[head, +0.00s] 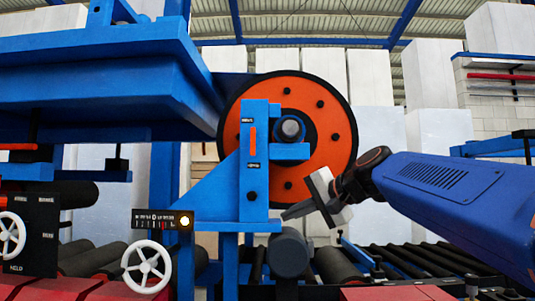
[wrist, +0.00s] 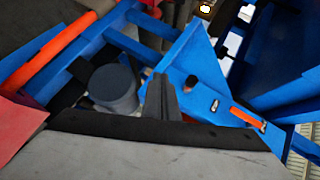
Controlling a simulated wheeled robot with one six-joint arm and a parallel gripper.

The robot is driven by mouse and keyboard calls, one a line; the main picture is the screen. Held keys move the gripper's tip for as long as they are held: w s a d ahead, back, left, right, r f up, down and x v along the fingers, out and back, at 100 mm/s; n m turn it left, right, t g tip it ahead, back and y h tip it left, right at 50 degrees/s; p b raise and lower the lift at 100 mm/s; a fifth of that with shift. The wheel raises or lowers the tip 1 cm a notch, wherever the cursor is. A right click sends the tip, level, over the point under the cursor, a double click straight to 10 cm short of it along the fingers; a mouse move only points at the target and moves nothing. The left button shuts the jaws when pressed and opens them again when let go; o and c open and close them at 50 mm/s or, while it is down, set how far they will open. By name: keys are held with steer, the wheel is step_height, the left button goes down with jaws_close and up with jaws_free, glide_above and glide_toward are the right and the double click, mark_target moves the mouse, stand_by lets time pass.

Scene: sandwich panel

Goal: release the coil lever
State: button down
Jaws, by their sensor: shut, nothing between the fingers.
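The coil is a large orange disc (head: 325,145) with a dark rim, behind a blue post (head: 243,215). An upright orange bar (head: 252,140) sits on the post between two small labels. It also shows in the wrist view (wrist: 246,117). A short dark knob (head: 252,196) sticks out lower on the post and shows in the wrist view (wrist: 191,82). I cannot tell for sure which of these is the coil lever. My gripper (head: 286,214) is shut and empty, just right of the post's lower part. Its closed fingers (wrist: 159,82) appear apart from the knob.
A dark grey cylinder (head: 290,253) stands just below my gripper, also seen in the wrist view (wrist: 114,88). A blue arm (head: 288,151) juts from the post above it. White handwheels (head: 147,267) are at left. Rollers (head: 425,265) lie at lower right.

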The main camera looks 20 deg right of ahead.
steer(key=w+d+r+m+t+y, duration=0.1)
steer(key=w+d+r+t, duration=0.1)
steer(key=r, duration=0.7)
steer(key=w+d+r+m+t+y, duration=0.1)
steer(key=w+d+r+m, duration=0.1)
steer(key=r, duration=0.8)
steer(key=shift+w+d+t, duration=0.4)
steer(key=shift+w+d, duration=0.25)
steer(key=shift+d, duration=0.2)
glide_toward(253, 142)
steer(key=w+d+f, duration=0.2)
steer(key=w, duration=0.3)
steer(key=shift+w+a+f, duration=0.1)
steer(key=shift+w+a, duration=0.15)
steer(key=shift+a, duration=0.55)
steer(key=shift+w+a, duration=0.25)
steer(key=shift+a, duration=0.55)
